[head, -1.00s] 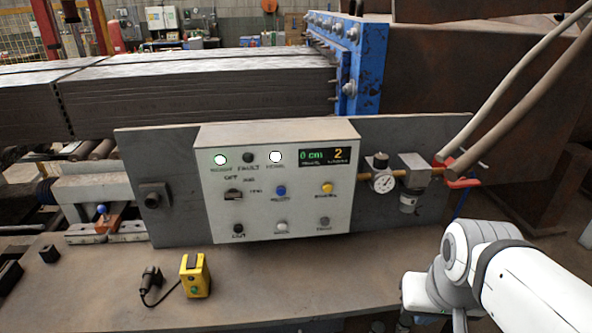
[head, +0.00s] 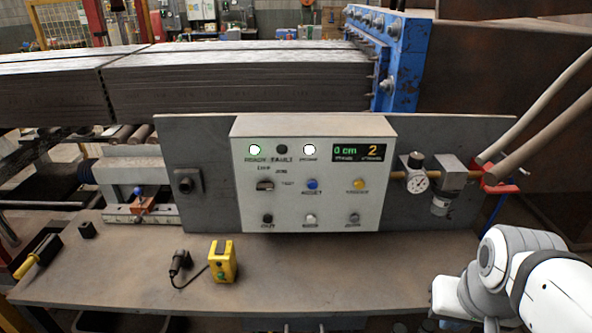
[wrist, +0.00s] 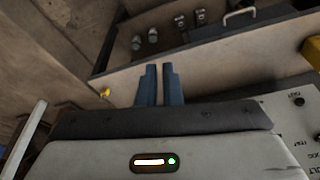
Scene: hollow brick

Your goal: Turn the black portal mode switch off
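The black portal mode switch (head: 265,185) is a small dark rotary knob on the left of the pale control box (head: 312,216), below the lit ready lamp. Its exact pointing direction is too small to read. My gripper (wrist: 160,68) shows in the wrist view, its two dark fingers close together with only a thin gap and nothing seen between them. It is apart from the switch, with part of the control box (wrist: 282,112) at the right edge of that view. In the head view only my arm shows, at lower right, and my gripper is hidden.
A yellow button box (head: 222,262) and a black plug (head: 180,264) with cable lie on the bench (head: 120,275). A pressure gauge (head: 418,183) and pipes stick out right of the box. A yellow-handled tool (head: 36,258) lies at far left. The bench front is mostly clear.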

